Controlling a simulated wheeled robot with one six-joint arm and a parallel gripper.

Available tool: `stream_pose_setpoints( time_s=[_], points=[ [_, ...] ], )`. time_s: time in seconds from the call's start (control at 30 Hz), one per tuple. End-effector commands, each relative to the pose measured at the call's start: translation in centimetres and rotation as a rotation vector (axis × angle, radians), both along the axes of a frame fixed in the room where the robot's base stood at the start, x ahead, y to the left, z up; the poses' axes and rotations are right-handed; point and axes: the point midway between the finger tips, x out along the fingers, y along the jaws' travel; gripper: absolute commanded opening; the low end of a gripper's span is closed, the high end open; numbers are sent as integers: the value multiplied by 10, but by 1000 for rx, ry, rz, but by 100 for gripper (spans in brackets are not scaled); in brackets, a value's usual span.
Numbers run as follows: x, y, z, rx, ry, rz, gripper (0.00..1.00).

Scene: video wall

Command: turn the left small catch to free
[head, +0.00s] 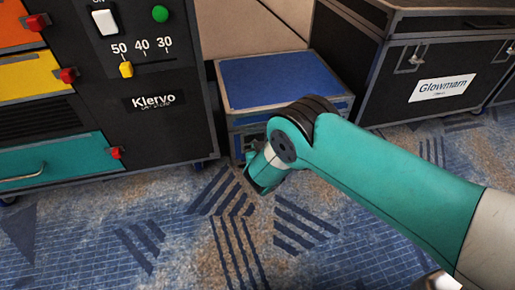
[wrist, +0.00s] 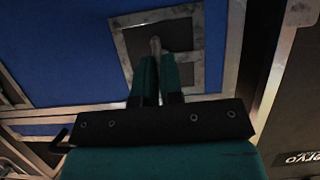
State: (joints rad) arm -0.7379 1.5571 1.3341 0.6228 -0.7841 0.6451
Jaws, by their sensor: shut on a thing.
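The left small catch (wrist: 155,45) shows in the wrist view as a small grey tab over a dark recess in a worn metal plate (wrist: 196,68). The plate is set in a blue panel of the low blue case (head: 270,80). My gripper (wrist: 157,66) is shut on the catch, with one teal finger on each side of it. In the head view my gripper (head: 262,172) is low at the front of the blue case. The arm hides part of that front, and I cannot make out the catch there.
A black cabinet (head: 170,65) with coloured drawers and red knobs stands close on the left. A black flight case (head: 405,85) labelled Glowmarn stands on the right. The patterned carpet (head: 130,235) in front is clear.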

Motion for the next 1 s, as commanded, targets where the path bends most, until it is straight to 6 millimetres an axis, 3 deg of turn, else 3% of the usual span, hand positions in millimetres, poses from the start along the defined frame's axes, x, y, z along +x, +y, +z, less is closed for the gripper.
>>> stream_pose_setpoints(
  time_s=[0.33, 0.47, 0.8, 1.0],
  points=[
    [0, 0, -1, -4, -1, 1, 0],
    [0, 0, -1, -3, -1, 0, 33],
    [-3, -1, 2, -4, 1, 1, 33],
    [-31, -8, 18, -8, 3, 5, 33]
  ],
)
